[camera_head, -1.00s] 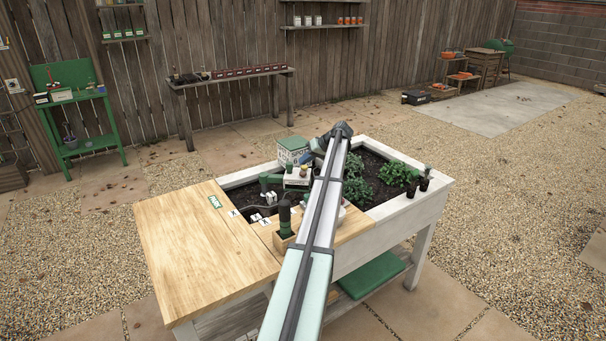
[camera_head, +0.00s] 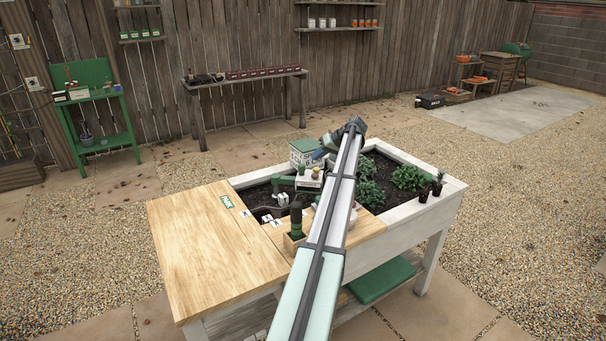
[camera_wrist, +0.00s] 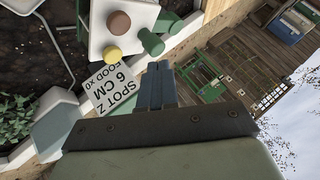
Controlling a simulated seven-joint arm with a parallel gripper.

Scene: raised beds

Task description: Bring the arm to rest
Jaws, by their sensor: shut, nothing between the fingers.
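My arm reaches out over the white raised bed (camera_head: 445,200), and its wrist bends over near the bed's back edge. My gripper (camera_head: 320,150) is small there and partly hidden by the arm. In the wrist view my gripper's blue fingers (camera_wrist: 158,80) are together, with nothing seen between them. A white sign (camera_wrist: 113,88) reading "SPOT Z 6 CM" appears beside the fingertips, upside down. A white block (camera_wrist: 118,28) with a brown and a yellow round piece is beyond it. I cannot tell whether the fingers touch anything.
A wooden top (camera_head: 205,250) with a green label covers the bed's left end and is mostly clear. A dark-topped green cylinder (camera_head: 296,220) stands near the front. Leafy plants (camera_head: 410,178) grow at the right. A green-and-white box (camera_head: 304,152) is at the back.

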